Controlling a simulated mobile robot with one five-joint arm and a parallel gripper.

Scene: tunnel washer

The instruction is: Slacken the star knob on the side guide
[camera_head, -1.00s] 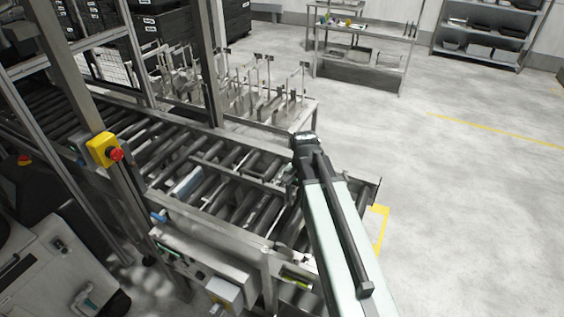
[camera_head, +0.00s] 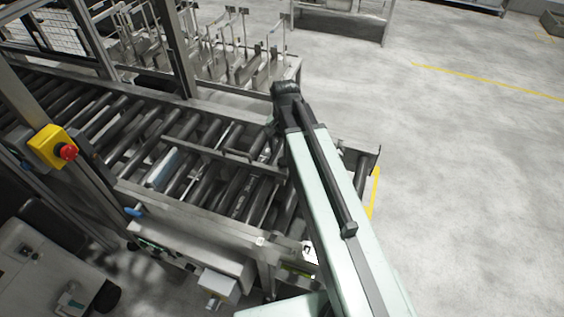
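The roller conveyor (camera_head: 113,118) runs from the upper left to the centre. A metal rail (camera_head: 205,153), which looks like the side guide, lies along its rollers. I cannot make out a star knob for certain. A small blue part (camera_head: 133,212) sits on the conveyor's near side, too small to identify. My gripper (camera_head: 272,128) hangs at the end of my arm, over the conveyor near the rail's right end. My arm partly hides it, and its fingers are too small and dark to read. Whether it touches anything cannot be told.
A yellow box with a red button (camera_head: 53,148) is on a post at left. A light blue flat piece (camera_head: 163,168) lies among the rollers. A rack with upright metal fixtures (camera_head: 230,58) stands behind the conveyor. Open floor (camera_head: 460,180) lies to the right.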

